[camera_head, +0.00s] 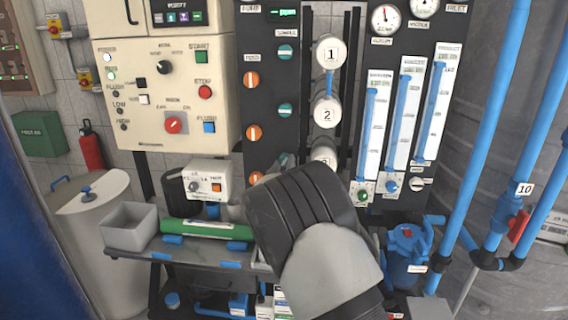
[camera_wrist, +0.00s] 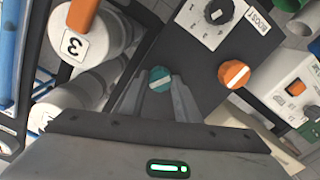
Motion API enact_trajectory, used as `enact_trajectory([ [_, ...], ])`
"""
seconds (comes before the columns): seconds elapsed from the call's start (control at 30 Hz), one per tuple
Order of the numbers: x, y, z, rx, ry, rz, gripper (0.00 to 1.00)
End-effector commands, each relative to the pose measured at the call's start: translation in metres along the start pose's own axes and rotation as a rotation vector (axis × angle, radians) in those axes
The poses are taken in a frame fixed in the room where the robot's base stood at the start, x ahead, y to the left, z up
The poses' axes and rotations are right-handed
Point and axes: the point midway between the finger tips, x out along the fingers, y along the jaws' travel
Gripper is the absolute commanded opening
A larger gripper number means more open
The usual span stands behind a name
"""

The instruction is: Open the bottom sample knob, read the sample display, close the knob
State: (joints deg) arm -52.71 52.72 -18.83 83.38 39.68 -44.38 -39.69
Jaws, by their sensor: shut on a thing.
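The bottom sample knob (camera_wrist: 160,78) is teal with a white stripe, which looks slanted in the wrist view. My gripper (camera_wrist: 159,83) is shut on it, one grey finger on each side. In the head view my gripper (camera_head: 284,163) is mostly behind my dark arm, at the lower part of the black panel, and the knob is hidden there. Two more teal knobs, a top one (camera_head: 285,51) and a middle one (camera_head: 285,110), show above it with level white stripes. A small green-lit display (camera_head: 284,12) sits at the panel's top; its digits are too small to read.
An orange knob (camera_wrist: 233,75) and a numbered selector dial (camera_wrist: 218,12) are close to my gripper. White numbered cylinders (camera_head: 327,112) stand right of the knobs. A bench (camera_head: 200,256) with a grey bin (camera_head: 130,226) and a green tube (camera_head: 205,229) is below left.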

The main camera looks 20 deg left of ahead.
Motion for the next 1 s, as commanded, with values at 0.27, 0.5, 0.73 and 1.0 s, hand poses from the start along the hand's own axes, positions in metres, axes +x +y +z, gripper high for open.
enact_trajectory([
  [0.27,-0.0007,-0.0010,0.0001,-0.249,-0.002,-0.002,0.07],
  [0.5,-0.0005,-0.0004,0.0003,-0.415,-0.002,-0.001,0.07],
  [0.73,-0.0004,-0.0003,0.0014,-0.510,-0.003,-0.002,0.07],
  [1.0,-0.0003,-0.0003,0.0017,-0.550,-0.003,-0.002,0.07],
])
